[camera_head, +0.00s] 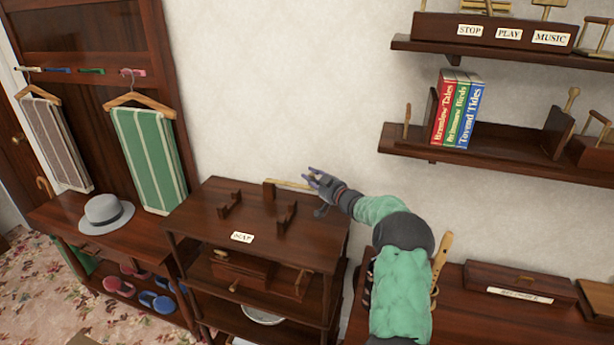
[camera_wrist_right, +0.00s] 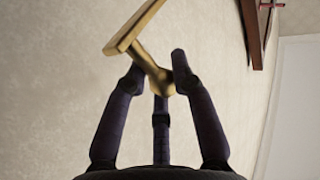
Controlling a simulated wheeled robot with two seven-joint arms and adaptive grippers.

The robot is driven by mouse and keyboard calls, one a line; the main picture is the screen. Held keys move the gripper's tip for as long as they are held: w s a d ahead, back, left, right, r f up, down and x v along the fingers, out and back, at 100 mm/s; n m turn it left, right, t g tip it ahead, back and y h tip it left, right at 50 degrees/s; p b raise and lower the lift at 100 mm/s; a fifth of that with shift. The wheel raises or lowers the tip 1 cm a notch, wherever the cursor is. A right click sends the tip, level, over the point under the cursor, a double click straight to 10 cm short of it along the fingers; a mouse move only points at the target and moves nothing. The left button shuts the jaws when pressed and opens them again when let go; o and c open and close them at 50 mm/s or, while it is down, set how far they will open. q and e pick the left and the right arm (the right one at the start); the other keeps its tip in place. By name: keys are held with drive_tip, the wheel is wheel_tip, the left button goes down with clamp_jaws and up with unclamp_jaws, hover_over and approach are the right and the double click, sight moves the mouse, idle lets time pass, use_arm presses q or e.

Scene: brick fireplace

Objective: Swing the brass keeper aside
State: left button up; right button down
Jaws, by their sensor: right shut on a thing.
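The brass keeper (camera_head: 292,184) is a flat bar at the back edge of the dark wooden shelf unit, close to the wall. In the right wrist view the brass keeper (camera_wrist_right: 135,32) is a flat bar with a short rounded knob below it. My right gripper (camera_head: 314,177) reaches in from the right to the bar's right end. In the wrist view my right gripper (camera_wrist_right: 160,82) has its dark fingers shut around the knob, with the flat bar standing out beyond the fingertips. My left gripper is not in either view.
The shelf unit's top (camera_head: 210,215) carries two low wooden brackets and a label. A grey hat (camera_head: 105,212) sits on the bench to the left. Books (camera_head: 458,112) stand on a wall shelf at upper right. A long wooden box (camera_head: 520,280) lies at lower right.

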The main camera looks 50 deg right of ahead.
drive_tip(key=shift+r, duration=0.3)
drive_tip(key=c, duration=1.1)
unclamp_jaws()
drive_tip(key=shift+w, duration=0.1)
drive_tip(key=shift+f, duration=0.15)
wheel_tip(320, 180, up, 10)
drive_tip(key=shift+f, duration=0.1)
